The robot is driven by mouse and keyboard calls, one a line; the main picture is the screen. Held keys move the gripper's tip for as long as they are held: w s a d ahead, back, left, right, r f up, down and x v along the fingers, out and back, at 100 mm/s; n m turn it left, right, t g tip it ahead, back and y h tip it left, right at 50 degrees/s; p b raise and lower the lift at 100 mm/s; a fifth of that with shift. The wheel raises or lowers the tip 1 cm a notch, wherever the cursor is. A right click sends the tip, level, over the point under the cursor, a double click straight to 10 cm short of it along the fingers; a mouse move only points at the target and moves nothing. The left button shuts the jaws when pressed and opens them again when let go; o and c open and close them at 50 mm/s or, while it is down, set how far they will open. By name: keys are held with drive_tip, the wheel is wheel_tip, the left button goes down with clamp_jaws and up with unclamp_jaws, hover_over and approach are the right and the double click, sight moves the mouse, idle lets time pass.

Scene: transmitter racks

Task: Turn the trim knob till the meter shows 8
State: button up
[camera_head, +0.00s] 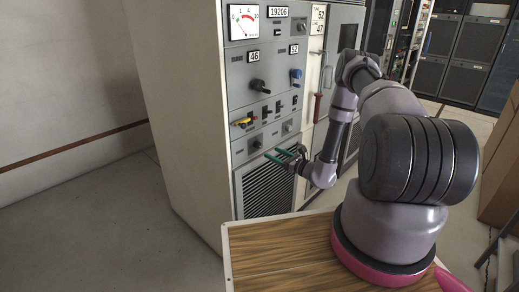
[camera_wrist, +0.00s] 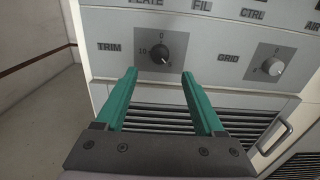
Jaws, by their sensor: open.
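The trim knob (camera_wrist: 160,54) is a dark round knob on a grey panel, right of the label TRIM, with a scale around it in the wrist view. In the head view it (camera_head: 257,144) is small, low on the rack front. My gripper (camera_wrist: 158,74) has two green fingers, spread apart and empty, pointing at the panel just below the knob. In the head view my gripper (camera_head: 276,156) is in front of the lower panel.
A lighter GRID knob (camera_wrist: 271,67) sits to the right on the same panel. A slatted vent (camera_head: 265,187) lies below. Other knobs, switches and a yellow-red handle (camera_head: 243,122) are above. A wood-topped surface (camera_head: 275,245) is in front. The floor at left is clear.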

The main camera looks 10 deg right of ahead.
sight(259, 146)
drive_tip(key=x, duration=0.8)
drive_tip(key=shift+c, duration=0.3)
clamp_jaws()
